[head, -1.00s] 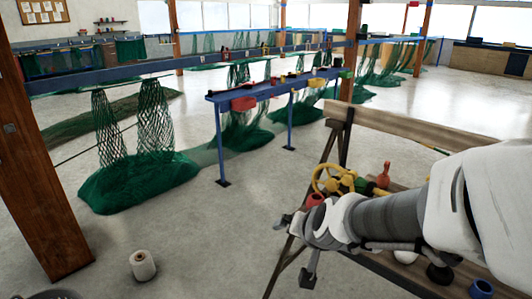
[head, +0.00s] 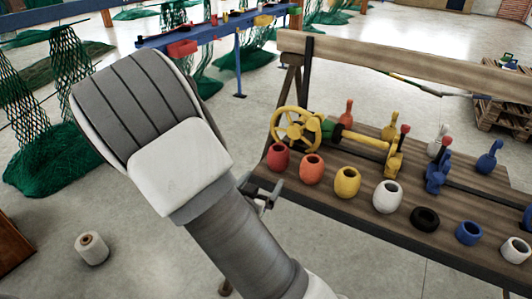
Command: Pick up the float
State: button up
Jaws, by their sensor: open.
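Several small barrel-shaped pieces that look like floats stand in a row along the bench's front edge: red (head: 278,156), orange (head: 312,168), yellow (head: 347,182), white (head: 387,196), black (head: 425,218), blue (head: 469,232) and another white one (head: 515,249). I cannot tell which one is the float meant. My gripper (head: 262,194) shows only in part behind my arm, just off the bench's left front corner, left of and below the red piece. It is open and touches none of the pieces.
The wooden bench (head: 345,213) also carries a yellow handwheel (head: 294,130), yellow and blue fittings, and red-topped pieces behind the row. A raised plank (head: 400,62) runs along its back.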

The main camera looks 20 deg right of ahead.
aim_at(275, 160)
jog(key=shift+t+h, duration=0.3)
jog(key=shift+h, duration=0.1)
jog(key=b+x, duration=0.2)
jog(key=x, duration=1.1)
jog(key=shift+r, duration=0.15)
jog(key=shift+f+b+x, duration=0.2)
jog(key=shift+b+x, duration=0.65)
jog(key=shift+x, duration=1.8)
jog(key=shift+c, duration=0.3)
jog(key=c, duration=1)
jog(key=shift+r, duration=0.1)
jog(key=shift+c, duration=0.2)
